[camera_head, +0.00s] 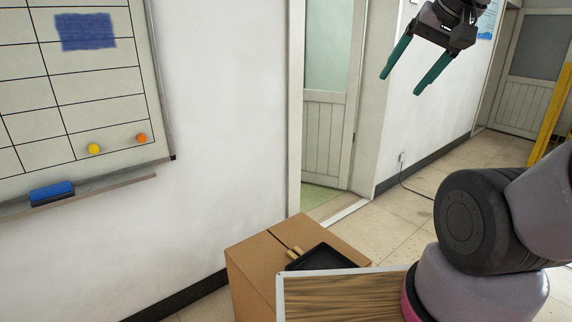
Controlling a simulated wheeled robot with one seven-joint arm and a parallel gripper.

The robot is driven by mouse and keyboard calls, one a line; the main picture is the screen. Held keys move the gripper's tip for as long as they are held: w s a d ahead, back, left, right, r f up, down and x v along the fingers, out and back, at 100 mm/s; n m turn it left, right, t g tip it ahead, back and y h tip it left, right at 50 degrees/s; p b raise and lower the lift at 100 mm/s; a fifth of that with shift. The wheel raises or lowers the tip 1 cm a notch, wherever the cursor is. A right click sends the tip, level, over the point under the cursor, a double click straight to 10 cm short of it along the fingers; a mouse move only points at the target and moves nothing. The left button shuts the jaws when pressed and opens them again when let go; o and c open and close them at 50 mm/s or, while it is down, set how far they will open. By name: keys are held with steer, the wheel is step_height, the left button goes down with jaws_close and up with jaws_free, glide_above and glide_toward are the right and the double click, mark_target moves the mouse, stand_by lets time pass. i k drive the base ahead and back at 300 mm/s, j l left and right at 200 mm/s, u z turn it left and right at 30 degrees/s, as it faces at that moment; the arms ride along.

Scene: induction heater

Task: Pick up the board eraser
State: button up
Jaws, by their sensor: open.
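The board eraser (52,192) is a blue block with a dark base. It lies on the narrow tray ledge (115,181) under the whiteboard, at the left of the head view. My gripper (401,84) is at the upper right, with two green fingers spread apart and nothing between them. It is well to the right of the eraser and far from it. Nothing hides the eraser.
The whiteboard (105,95) has a drawn grid, a yellow magnet (94,149), an orange magnet (141,138) and a blue patch (86,32). A cardboard box (256,262) with a black tray (320,258) stands below, right of the board. The wall between board and doorway is bare.

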mark_target(41, 195)
steer(key=u, duration=1.8)
